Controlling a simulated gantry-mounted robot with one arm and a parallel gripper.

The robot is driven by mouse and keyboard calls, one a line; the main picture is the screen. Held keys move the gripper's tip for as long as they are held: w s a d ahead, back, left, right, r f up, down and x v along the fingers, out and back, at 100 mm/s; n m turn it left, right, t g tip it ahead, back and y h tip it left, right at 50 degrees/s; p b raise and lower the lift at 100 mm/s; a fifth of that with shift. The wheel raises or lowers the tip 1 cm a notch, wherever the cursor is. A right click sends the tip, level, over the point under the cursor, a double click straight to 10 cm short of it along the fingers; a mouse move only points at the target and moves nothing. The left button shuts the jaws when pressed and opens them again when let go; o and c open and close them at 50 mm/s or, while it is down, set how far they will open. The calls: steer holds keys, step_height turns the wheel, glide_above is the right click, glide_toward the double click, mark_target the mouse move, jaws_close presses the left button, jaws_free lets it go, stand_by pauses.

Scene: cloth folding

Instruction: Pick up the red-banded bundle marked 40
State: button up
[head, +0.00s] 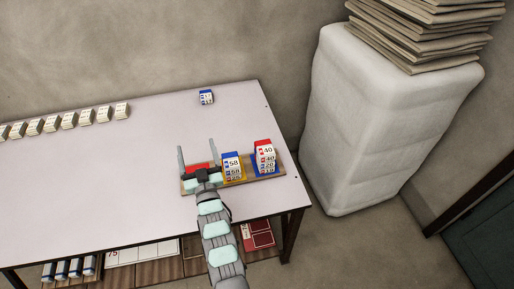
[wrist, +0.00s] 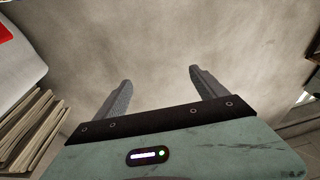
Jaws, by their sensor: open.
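The red-banded bundle marked 40 (head: 264,147) is on top of the right-hand stack in a wooden tray (head: 236,181) near the table's right end. Below it in that stack are bundles with a blue edge, one of them marked 20. My gripper (head: 197,149) is open and empty, over the left part of the tray and left of the bundle. In the wrist view its two fingers (wrist: 157,88) stand apart with only bare wall or floor beyond them. The bundle cannot be made out for certain in the wrist view.
A blue-banded stack marked 58 (head: 231,165) stands between my gripper and the 40 stack. A red item (head: 197,169) is partly hidden behind my gripper. A small blue bundle (head: 206,97) lies farther back, with a row of bundles (head: 66,121) at left. The table's middle is clear.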

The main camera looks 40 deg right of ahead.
steer(key=w+d+f+g, duration=0.1)
steer(key=w+d+g, duration=0.25)
steer(key=d, duration=0.45)
steer(key=g+y+p, duration=0.2)
steer(key=g+y, duration=0.4)
steer(key=g, duration=0.6)
glide_toward(265, 148)
steer(key=shift+m, duration=0.3)
steer(key=shift+b+x, duration=0.5)
steer(key=shift+x, duration=2.1)
steer(key=shift+b+x, duration=0.45)
steer(key=shift+x, duration=1)
steer(key=shift+w+d+f+t, duration=0.15)
steer(key=shift+w+f+t, duration=0.1)
steer(key=shift+f, duration=0.1)
steer(key=shift+f, duration=0.25)
